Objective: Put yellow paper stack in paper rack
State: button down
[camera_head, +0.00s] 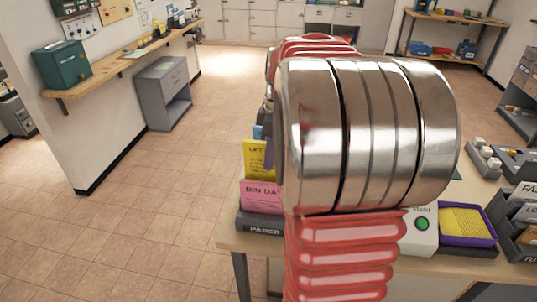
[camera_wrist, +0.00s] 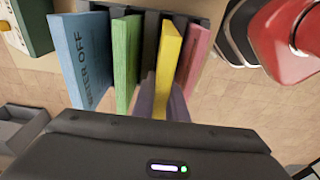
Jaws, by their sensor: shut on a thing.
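The yellow paper stack (camera_head: 257,160) stands upright behind a pink stack in the head view, at the paper rack (camera_head: 262,226). It also shows in the wrist view (camera_wrist: 168,60), between the green and pink stacks. My gripper (camera_wrist: 163,108) is shut on the yellow stack, with a finger on each side of its near end. The stack appears lined up with a rack slot between grey dividers. Its lower edge is hidden, so I cannot tell whether it touches the slot bottom. My arm hides most of the gripper in the head view.
The rack also holds blue (camera_wrist: 82,50), green (camera_wrist: 126,60) and pink (camera_wrist: 192,55) stacks. On the table's right are a device with a green button (camera_head: 421,224), a purple tray (camera_head: 480,239) and a dark file sorter (camera_head: 515,245). Open floor lies left.

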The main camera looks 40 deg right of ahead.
aim_at(270, 175)
jog(key=shift+f, duration=0.85)
jog(key=shift+f, duration=0.1)
jog(key=shift+f, duration=2.3)
jog(key=c, duration=1.7)
grip_release()
notch_tip(270, 175, up, 7)
jog(key=shift+r, duration=0.1)
